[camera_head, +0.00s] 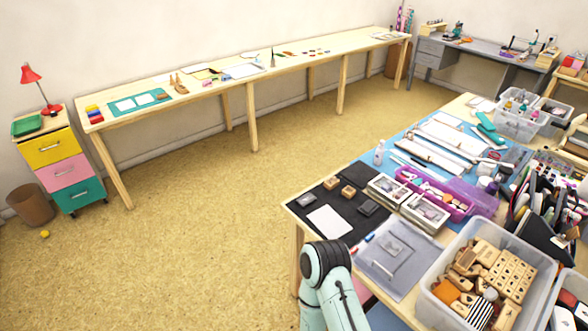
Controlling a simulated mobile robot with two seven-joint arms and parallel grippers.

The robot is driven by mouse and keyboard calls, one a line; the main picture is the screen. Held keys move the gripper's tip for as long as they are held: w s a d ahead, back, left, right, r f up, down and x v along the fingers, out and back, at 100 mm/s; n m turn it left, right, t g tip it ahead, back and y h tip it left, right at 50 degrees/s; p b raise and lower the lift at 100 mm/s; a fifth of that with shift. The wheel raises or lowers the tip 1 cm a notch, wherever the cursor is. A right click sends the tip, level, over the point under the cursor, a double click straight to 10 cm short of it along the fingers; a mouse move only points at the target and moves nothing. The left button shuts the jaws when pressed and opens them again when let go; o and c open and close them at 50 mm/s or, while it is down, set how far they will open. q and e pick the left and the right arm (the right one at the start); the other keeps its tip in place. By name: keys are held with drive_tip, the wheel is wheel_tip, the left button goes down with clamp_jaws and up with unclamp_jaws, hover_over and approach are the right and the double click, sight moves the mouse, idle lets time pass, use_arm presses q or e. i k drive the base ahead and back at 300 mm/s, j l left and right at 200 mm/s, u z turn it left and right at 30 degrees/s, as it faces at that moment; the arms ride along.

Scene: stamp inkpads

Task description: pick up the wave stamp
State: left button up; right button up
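Two small wooden blocks that look like stamps stand on the black mat (318,192) at the left end of the work table. One wooden block (331,183) is at the back and the other wooden block (348,191) is just right of it. Their faces are too small to tell which, if either, is the wave stamp. A clear bin (441,293) at the lower right holds many more wooden stamps. Part of one of my arms shows at the bottom, in front of the table. Neither gripper shows.
Dark inkpads (305,200) (367,208) and a white sheet (329,221) lie on the mat. Clear-lidded boxes (389,189) and a grey lidded case (391,261) stand close by. The floor (215,205) left of the table is open.

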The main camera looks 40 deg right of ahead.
sight(333, 182)
drive_tip(key=i+z, duration=0.2)
drive_tip(key=i, duration=0.25)
drive_tip(key=i+j+z, duration=0.2)
drive_tip(key=i, duration=0.3)
drive_tip(key=i+j+z, duration=0.25)
drive_tip(key=i, duration=0.2)
drive_tip(key=i+z, duration=0.2)
drive_tip(key=z, duration=0.3)
drive_tip(key=i+j+z, duration=0.2)
drive_tip(key=z, duration=0.25)
drive_tip(key=i+j+z, duration=0.15)
drive_tip(key=z, duration=0.35)
drive_tip(key=i+j+z, duration=0.1)
drive_tip(key=z, duration=0.4)
drive_tip(key=i+j+z, duration=0.1)
drive_tip(key=z, duration=0.4)
drive_tip(key=j+z, duration=0.3)
drive_tip(key=z, duration=0.2)
